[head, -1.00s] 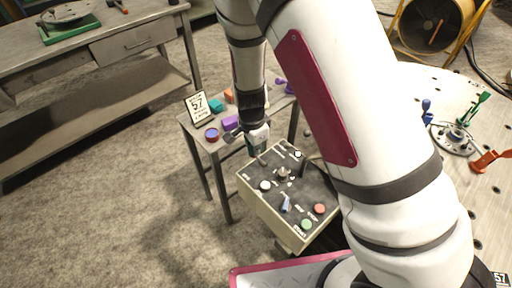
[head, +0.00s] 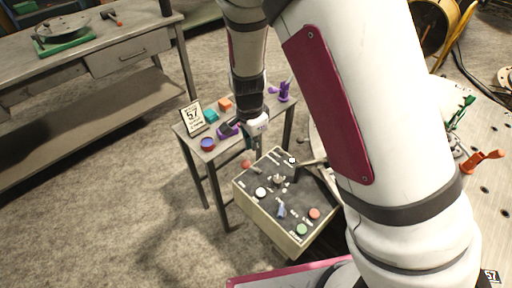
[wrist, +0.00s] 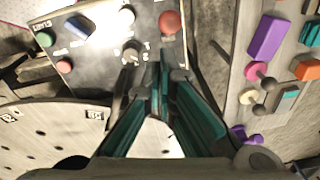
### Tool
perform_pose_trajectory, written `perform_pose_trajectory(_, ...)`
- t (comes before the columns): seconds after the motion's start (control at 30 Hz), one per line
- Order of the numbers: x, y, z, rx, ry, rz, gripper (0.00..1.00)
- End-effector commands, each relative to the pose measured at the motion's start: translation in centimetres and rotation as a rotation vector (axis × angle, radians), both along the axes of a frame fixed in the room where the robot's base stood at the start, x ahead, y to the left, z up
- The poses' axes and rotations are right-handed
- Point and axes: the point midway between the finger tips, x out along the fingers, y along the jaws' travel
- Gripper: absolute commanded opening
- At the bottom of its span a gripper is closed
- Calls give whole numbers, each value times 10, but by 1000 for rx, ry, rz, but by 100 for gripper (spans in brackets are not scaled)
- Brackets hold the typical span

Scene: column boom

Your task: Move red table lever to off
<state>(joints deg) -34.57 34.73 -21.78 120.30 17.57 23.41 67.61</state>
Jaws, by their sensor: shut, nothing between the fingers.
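A grey control box (head: 252,207) stands in the middle of the head view. A lever with a red ball knob (head: 246,163) stands at its far left corner; the red ball also shows at the top of the wrist view (wrist: 168,22). My gripper (wrist: 165,75) is shut and empty, its teal fingers pointing at the panel just below the red ball in the picture, apart from it. In the head view, my gripper (head: 260,146) is over the far edge of the box, partly hidden. An orange-red lever (head: 482,160) stands on the perforated table at the right, clear of my gripper.
A small table (head: 214,153) behind the box holds coloured blocks, a purple lever and a "57" sign (head: 193,117). The panel carries a blue switch (head: 281,210), a green button (head: 301,229), a red button (head: 314,214) and knobs. A workbench (head: 100,85) stands at the far left.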

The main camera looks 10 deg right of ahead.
Motion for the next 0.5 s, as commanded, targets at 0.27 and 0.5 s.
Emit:
perform_pose_trajectory(0.27, -12, 15, 37, 0, -1, 1, 0)
perform_pose_trajectory(0.5, -15, 18, 43, 0, 0, 0, 0)
